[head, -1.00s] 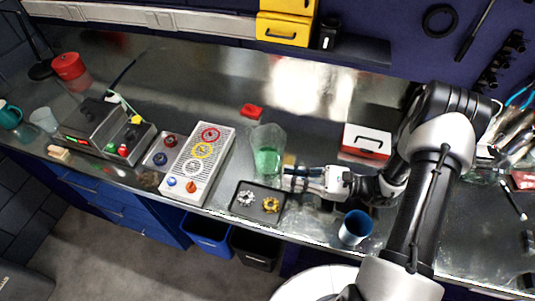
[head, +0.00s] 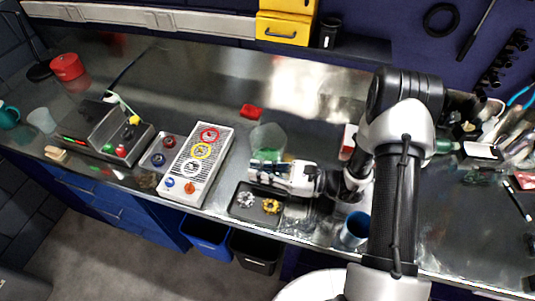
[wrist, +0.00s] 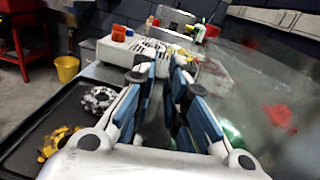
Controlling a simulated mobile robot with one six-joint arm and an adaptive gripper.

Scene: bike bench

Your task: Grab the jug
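The jug (head: 268,137) is a clear vessel with green contents, standing upright on the metal bench. My gripper (head: 252,172) is low in front of its near side and hides its lower part in the head view. In the wrist view the two fingers (wrist: 160,88) are apart, with a gap between them and nothing visibly gripped. Green from the jug (wrist: 232,130) shows behind and to the right of the right finger. I cannot tell whether the gripper touches the jug.
A black tray (head: 246,213) with silver and yellow gears lies just in front of my gripper. A white panel with coloured rings (head: 189,182) is to the left. A blue cup (head: 354,229) stands near the front edge. A red block (head: 251,111) lies behind the jug.

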